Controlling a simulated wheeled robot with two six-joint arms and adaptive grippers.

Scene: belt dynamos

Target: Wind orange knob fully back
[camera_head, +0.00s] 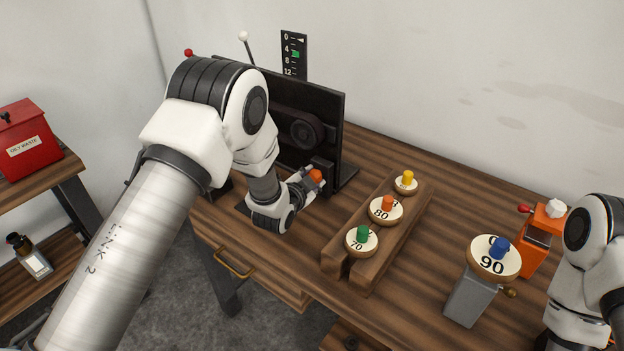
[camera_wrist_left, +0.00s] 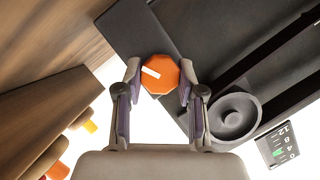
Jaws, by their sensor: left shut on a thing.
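The orange knob (camera_head: 316,177) is at the low front of the black dynamo frame (camera_head: 333,112) on the bench. In the left wrist view the knob (camera_wrist_left: 160,74) is faceted with a white mark on its face. My left gripper (camera_head: 309,181) is shut on it, one finger on each side. A black scale (camera_head: 293,54) numbered 0 to 12 stands behind the frame, with a green pointer between 4 and 8. My right arm shows at the right edge, but its gripper cannot be seen.
A wooden rack (camera_head: 343,274) holds round discs with green, orange and yellow knobs, right of the dynamo. A disc marked 90 (camera_head: 494,257) sits on a grey stand (camera_head: 469,300). An orange device (camera_head: 541,238) stands beside it. A red bin (camera_head: 27,142) is at far left.

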